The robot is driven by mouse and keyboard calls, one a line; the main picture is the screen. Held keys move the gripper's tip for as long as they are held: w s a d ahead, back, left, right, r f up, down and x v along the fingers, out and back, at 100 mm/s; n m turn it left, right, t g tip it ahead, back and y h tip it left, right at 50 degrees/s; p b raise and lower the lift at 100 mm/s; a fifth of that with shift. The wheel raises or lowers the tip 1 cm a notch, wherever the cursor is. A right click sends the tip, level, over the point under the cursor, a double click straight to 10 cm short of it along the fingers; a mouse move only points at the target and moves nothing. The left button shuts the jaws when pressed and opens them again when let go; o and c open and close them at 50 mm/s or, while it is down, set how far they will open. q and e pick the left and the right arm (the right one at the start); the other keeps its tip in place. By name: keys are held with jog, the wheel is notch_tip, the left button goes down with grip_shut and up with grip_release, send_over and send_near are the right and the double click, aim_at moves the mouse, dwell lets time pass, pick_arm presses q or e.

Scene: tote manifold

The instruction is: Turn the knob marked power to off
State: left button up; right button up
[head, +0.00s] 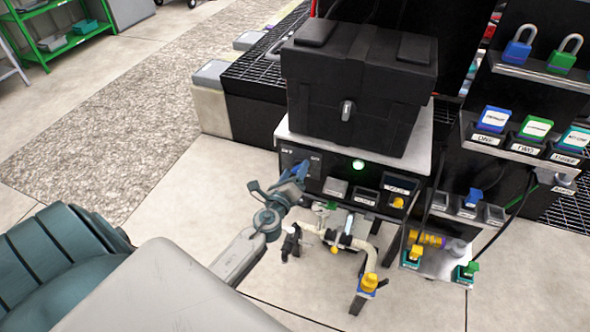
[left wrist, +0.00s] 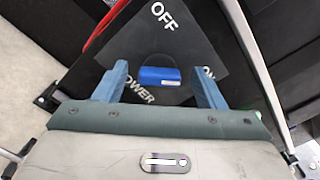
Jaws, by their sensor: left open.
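My left gripper (head: 291,176) is at the front panel under the black case in the head view, and it hides the power knob there. In the left wrist view, its two blue fingers stand apart, one on each side of the blue knob (left wrist: 160,77). The gripper is open, with a gap between the knob and each finger. The knob sits on a dark plate (left wrist: 185,42), with OFF above it, ON to its right and POWER below, partly covered. The knob's long side lies across the picture. My right gripper is in neither view.
A lit green lamp (head: 358,164) and a yellow knob (head: 397,202) are on the panel. Beige piping (head: 350,240) stands below it. A black case (head: 355,85) sits above. A rack with padlocks (head: 517,47) is at the right.

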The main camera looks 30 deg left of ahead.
pick_arm(q)
jog(key=shift+w+a, duration=0.1)
jog(key=shift+w, duration=0.2)
jog(key=c, duration=1)
